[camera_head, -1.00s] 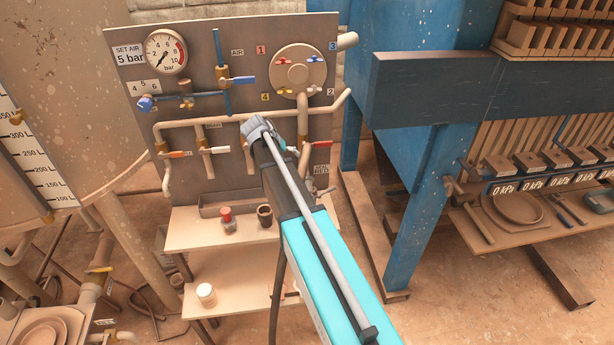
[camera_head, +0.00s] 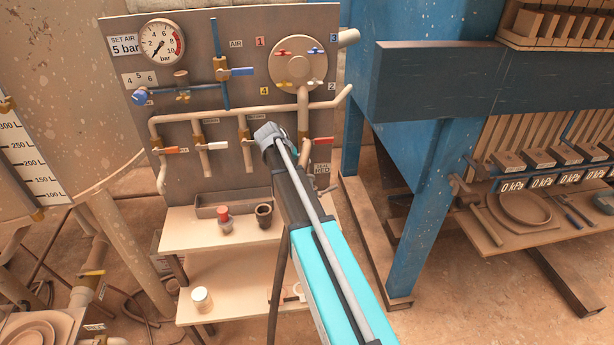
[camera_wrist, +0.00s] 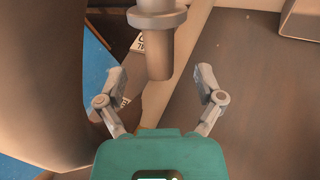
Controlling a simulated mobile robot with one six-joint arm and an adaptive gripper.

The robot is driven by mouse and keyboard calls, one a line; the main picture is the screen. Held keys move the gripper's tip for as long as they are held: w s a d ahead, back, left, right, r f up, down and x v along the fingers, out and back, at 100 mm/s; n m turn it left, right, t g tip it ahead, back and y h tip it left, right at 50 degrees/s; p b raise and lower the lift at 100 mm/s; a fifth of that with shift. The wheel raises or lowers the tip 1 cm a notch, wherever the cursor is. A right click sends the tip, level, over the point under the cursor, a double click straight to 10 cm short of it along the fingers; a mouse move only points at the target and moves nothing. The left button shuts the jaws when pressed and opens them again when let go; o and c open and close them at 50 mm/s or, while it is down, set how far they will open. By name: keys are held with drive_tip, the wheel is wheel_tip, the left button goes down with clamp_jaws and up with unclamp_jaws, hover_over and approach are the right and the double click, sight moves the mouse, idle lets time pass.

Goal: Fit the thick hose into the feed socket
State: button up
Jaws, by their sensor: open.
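My gripper (camera_wrist: 161,82) is open in the wrist view, with its two fingers wide apart. A beige collared pipe or hose end (camera_wrist: 156,45) reaches down from the top edge into the space between the fingers; neither finger touches it. I cannot tell whether it is the thick hose or a fixed pipe. In the head view my arm reaches toward the lower right of the valve panel (camera_head: 120,80), and its fingers cannot be made out. I cannot identify the feed socket with certainty in either view.
A large curved beige body (camera_wrist: 40,80) lies close left of my gripper. In the head view, a small shelf (camera_head: 185,232) holds a red-capped jar (camera_head: 224,220) and a dark cup (camera_head: 264,215). A blue press frame (camera_head: 420,210) stands at right and a tank (camera_head: 75,100) at left.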

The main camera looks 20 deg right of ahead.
sight(306, 171)
drive_tip(key=shift+f, duration=0.1)
idle(0.3)
drive_tip(key=b+x, duration=0.3)
drive_tip(key=shift+s+f, duration=0.1)
drive_tip(key=shift+b+x, duration=0.65)
drive_tip(key=shift+x, duration=0.3)
drive_tip(key=shift+d, duration=0.1)
clamp_jaws()
